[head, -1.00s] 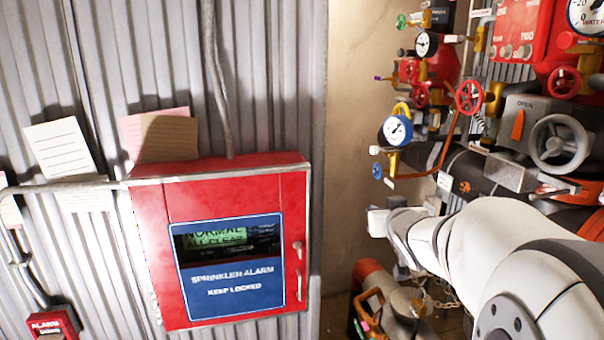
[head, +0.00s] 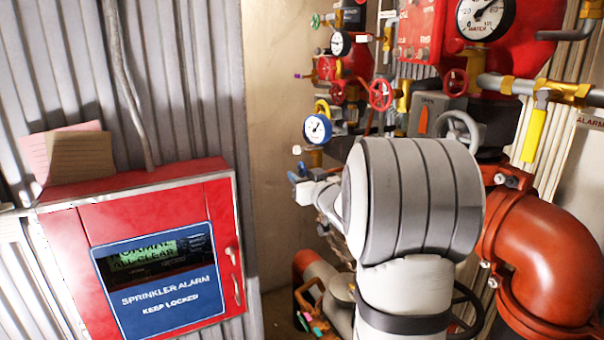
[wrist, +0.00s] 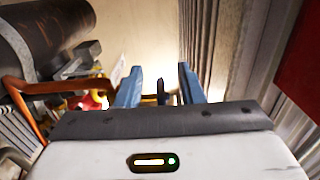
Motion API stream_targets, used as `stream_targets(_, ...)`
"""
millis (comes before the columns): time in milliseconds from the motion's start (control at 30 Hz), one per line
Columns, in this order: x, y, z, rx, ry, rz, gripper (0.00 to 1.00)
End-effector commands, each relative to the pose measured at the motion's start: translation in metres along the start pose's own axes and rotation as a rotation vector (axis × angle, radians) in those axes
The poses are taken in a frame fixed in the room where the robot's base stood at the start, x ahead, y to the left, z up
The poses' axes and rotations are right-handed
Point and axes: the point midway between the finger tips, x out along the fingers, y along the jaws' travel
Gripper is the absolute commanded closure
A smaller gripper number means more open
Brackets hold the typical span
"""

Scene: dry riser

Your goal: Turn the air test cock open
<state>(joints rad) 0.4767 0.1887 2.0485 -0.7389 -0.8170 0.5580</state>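My gripper (wrist: 158,88) shows two blue fingers standing apart in the wrist view. A slim dark upright piece (wrist: 161,90) shows between them, with a bit of yellow behind; I cannot tell whether it is touched or is the air test cock's handle. In the head view my gripper (head: 298,174) is small and partly hidden behind my arm, below and left of a blue-rimmed gauge (head: 317,128). A brass fitting (head: 317,158) sits under that gauge. I cannot pick out the air test cock for certain.
A red sprinkler alarm cabinet (head: 150,255) stands on the left. Red handwheels (head: 380,94), a grey handwheel (head: 460,130) and a large red pipe elbow (head: 545,260) crowd the right. In the wrist view a dark pipe (wrist: 60,40) and an orange bent pipe (wrist: 45,88) lie on the left.

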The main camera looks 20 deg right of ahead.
Motion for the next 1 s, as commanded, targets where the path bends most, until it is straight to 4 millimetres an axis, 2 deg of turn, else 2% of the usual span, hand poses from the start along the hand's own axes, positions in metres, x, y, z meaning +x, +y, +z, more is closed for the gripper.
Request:
stream_targets(300,0.0034,0.0002,0.0004,0.000,0.000,0.001,0.65)
stream_targets(733,0.0031,0.0006,0.0003,0.000,0.000,0.002,1.00)
stream_targets(1000,0.0026,0.0012,-0.0007,0.000,-0.007,0.003,1.00)
